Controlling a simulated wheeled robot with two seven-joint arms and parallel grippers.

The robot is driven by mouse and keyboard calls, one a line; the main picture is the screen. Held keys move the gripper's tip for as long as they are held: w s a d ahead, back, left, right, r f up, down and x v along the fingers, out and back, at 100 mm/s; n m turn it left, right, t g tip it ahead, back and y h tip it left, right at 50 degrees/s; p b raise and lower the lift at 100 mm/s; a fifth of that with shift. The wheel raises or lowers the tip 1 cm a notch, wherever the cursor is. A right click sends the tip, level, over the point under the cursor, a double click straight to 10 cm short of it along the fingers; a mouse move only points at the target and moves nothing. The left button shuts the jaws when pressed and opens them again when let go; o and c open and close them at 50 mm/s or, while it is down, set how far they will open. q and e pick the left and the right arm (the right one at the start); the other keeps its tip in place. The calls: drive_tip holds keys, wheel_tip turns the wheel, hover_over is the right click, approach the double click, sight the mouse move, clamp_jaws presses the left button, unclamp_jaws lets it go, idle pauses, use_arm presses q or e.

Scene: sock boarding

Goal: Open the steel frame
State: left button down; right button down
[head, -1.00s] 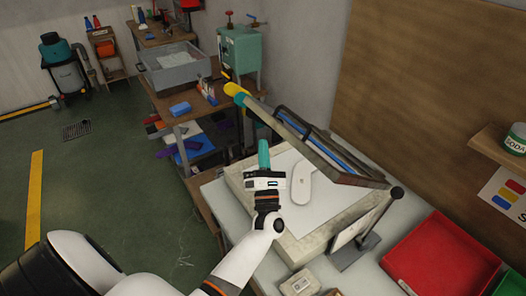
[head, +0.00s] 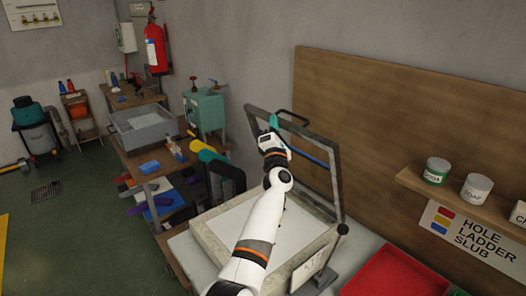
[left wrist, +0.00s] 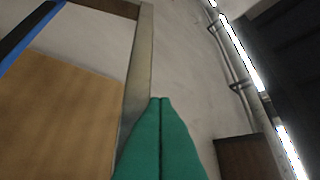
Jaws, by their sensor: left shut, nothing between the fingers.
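The steel frame (head: 338,185) is tilted up steeply, its lower right corner by a dark round knob (head: 342,229) at the right side of the pale board (head: 210,235). My left gripper (head: 274,122) has teal fingers, shut and empty, at the frame's upper left part. The left wrist view shows the closed fingertips (left wrist: 161,99) close beside a steel bar of the frame (left wrist: 139,70); I cannot tell whether they touch. My left arm covers part of the board. My right gripper is not in view.
A dark bar with a yellow and teal end (head: 198,147) rises left of the board. A black handle (head: 294,117) and blue strip (head: 308,152) show by the frame. A red tray (head: 385,275) stands at right, under a wall shelf (head: 455,207) with cans.

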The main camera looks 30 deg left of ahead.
sight(280, 118)
use_arm(q)
drive_tip(key=w, duration=0.1)
drive_tip(key=w+r, duration=0.1)
drive_tip(key=w+m, duration=0.1)
drive_tip(key=shift+d+r+h, duration=0.15)
drive_tip(key=shift+d+h, duration=0.15)
drive_tip(key=shift+w+r+p, duration=0.15)
drive_tip(key=shift+w+p, duration=0.25)
drive_tip(key=shift+w, duration=0.15)
drive_tip(key=shift+w+m+h, duration=0.2)
drive_tip(key=shift+m+h, duration=0.1)
drive_tip(key=shift+w+d, duration=0.15)
drive_tip(key=shift+d, duration=0.05)
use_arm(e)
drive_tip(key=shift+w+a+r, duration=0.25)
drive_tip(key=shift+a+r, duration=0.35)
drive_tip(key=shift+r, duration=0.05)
